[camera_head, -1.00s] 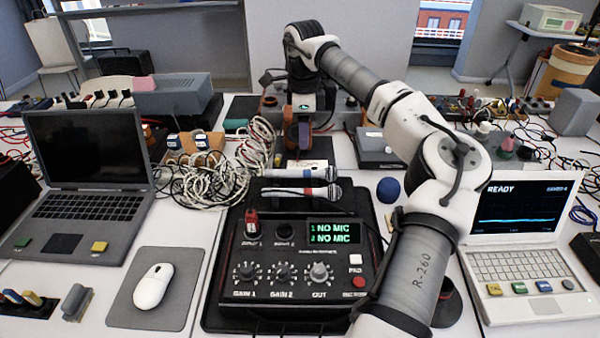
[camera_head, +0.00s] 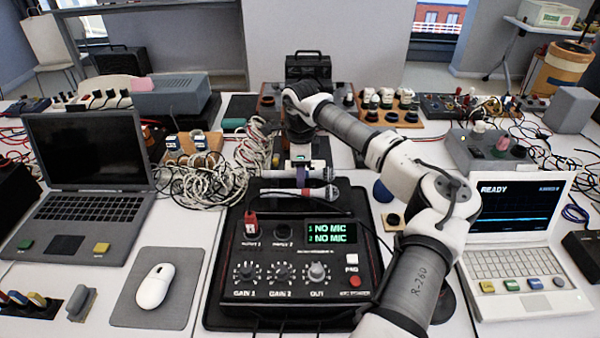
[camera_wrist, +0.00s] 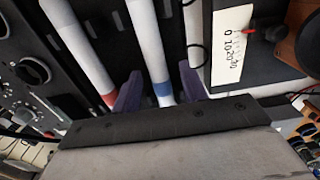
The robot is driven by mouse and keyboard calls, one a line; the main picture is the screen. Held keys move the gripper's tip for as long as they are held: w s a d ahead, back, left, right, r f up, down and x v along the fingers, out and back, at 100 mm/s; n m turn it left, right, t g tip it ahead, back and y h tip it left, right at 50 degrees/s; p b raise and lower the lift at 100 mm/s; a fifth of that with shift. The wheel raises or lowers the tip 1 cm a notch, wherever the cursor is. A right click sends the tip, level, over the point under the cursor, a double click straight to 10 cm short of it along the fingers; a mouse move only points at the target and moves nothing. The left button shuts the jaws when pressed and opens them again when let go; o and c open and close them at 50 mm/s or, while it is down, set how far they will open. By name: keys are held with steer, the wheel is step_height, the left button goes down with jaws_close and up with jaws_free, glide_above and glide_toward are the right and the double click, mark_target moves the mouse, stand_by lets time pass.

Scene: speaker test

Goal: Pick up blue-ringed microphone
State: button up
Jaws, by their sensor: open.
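The blue-ringed microphone (camera_wrist: 150,50) lies with its white body running between my two fingers in the wrist view.
The mixer (camera_head: 290,262), reading NO MIC on both lines, stands in front. Coiled white cables (camera_head: 215,180) lie at left, and a blue ball (camera_head: 382,191) sits at right. A labelled dark box (camera_wrist: 228,75) is close to the right finger. Laptops flank the mixer.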

jaws_close()
steer(key=shift+r, duration=0.1)
